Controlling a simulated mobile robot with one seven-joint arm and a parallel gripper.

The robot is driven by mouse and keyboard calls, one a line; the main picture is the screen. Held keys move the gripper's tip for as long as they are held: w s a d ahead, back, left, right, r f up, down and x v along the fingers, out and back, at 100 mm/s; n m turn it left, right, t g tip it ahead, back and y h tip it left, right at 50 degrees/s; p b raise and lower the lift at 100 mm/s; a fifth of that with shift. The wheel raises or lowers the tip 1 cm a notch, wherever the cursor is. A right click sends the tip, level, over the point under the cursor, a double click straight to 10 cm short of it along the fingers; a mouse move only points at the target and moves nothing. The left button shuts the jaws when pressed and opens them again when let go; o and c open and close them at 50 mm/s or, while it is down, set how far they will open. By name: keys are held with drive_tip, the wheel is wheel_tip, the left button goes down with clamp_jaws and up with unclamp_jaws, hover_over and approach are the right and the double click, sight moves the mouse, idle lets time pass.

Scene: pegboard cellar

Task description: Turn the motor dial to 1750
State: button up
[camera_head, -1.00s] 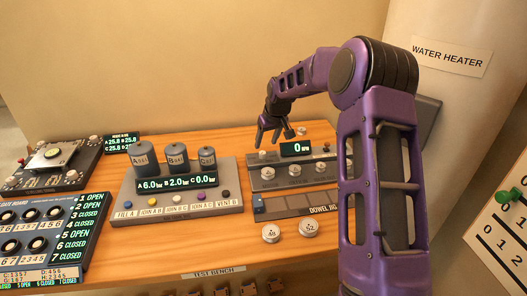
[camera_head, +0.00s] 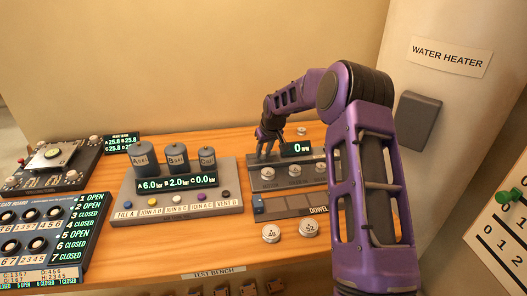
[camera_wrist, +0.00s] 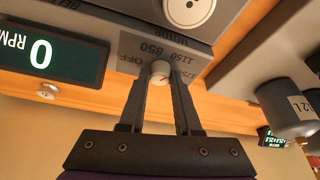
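The motor panel (camera_head: 258,186) stands on the bench, its display (camera_head: 296,148) reading 0 RPM. In the wrist view the motor dial (camera_wrist: 160,72) is a small pale knob with a red mark. Labels around it (camera_wrist: 158,50) appear upside down; OFF, 850 and 1150 are readable, and the label at the right is cut short. My gripper (camera_wrist: 161,78) has its narrow fingers on either side of the knob, seemingly closed against it. The head view shows my gripper (camera_head: 267,150) at the panel's back left, where the fingers hide the dial.
The dowel strip (camera_head: 290,205) and two round weights (camera_head: 271,233) lie in front.

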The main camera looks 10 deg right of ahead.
clamp_jaws()
drive_tip(key=shift+m+b, duration=0.4)
drive_tip(key=shift+a+f+m+h+b, duration=0.1)
drive_tip(key=shift+a+m+h+b, duration=0.05)
drive_tip(key=shift+m+h+b, duration=0.35)
drive_tip(key=m+h+b, duration=0.1)
drive_tip(key=m+b, duration=0.1)
drive_tip(key=m, duration=0.1)
drive_tip(key=shift+a+m, duration=0.15)
drive_tip(key=shift+m, duration=0.15)
drive_tip(key=m+h, duration=0.1)
drive_tip(key=m, duration=0.2)
drive_tip(key=shift+h, duration=0.3)
drive_tip(key=shift+w+a+m+g+h, duration=0.1)
drive_tip(key=shift+m+g+h, duration=0.4)
drive_tip(key=shift+m, duration=1.2)
